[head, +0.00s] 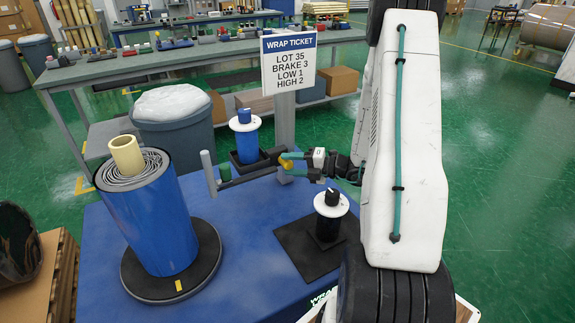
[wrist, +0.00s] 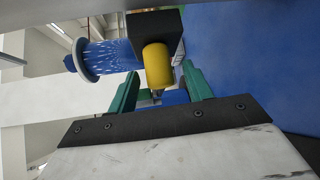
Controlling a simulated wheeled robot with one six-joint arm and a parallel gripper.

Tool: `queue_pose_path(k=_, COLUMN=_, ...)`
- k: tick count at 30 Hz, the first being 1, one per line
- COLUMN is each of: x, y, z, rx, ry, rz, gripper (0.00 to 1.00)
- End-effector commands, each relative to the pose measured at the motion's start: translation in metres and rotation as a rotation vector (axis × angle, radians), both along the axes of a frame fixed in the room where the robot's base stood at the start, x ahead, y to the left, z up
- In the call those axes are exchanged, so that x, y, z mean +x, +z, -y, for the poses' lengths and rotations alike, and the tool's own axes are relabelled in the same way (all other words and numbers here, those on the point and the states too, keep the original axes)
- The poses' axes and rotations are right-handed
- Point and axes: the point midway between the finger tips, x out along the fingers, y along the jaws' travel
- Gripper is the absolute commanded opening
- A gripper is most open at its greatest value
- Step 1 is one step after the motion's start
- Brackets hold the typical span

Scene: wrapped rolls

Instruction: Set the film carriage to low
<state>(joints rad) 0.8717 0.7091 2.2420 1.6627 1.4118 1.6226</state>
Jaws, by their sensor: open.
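The film carriage (head: 250,175) is a dark bar low on the grey mast (head: 285,120). It carries a grey upright rod (head: 208,172) at its left end and a yellow handle (head: 287,161) at its right. My gripper (head: 297,165) is open at this handle. In the wrist view the yellow handle (wrist: 157,66) shows between the tips of the teal fingers, with visible gaps on both sides. The black block (wrist: 158,24) lies behind it. A ticket (head: 288,60) on the mast reads "LOT 35, BRAKE 3, LOW 1, HIGH 2".
A blue wrapped roll (head: 155,220) stands on a black turntable (head: 205,275) at left. A blue-knobbed dial (head: 244,122) on a blue post stands behind the carriage. A black-knobbed dial (head: 331,203) stands in front of it, near my arm. A bin (head: 173,120) stands behind.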

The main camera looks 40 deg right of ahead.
Motion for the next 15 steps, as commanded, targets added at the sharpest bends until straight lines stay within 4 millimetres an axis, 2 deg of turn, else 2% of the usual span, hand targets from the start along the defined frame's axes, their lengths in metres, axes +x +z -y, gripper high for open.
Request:
queue_pose_path(k=4, x=0.0098, y=-0.0018, z=-0.0069, rx=0.000, ry=0.001, rz=0.000, gripper=0.50)
queue_pose_path(k=12, x=0.0116, y=-0.0020, z=-0.0082, rx=0.000, ry=0.001, rz=0.000, gripper=0.50)
queue_pose_path(k=13, x=0.0116, y=-0.0020, z=-0.0082, rx=0.000, ry=0.001, rz=0.000, gripper=0.48)
queue_pose_path(k=15, x=0.0115, y=-0.0019, z=-0.0081, rx=0.000, ry=0.001, rz=0.000, gripper=0.28)
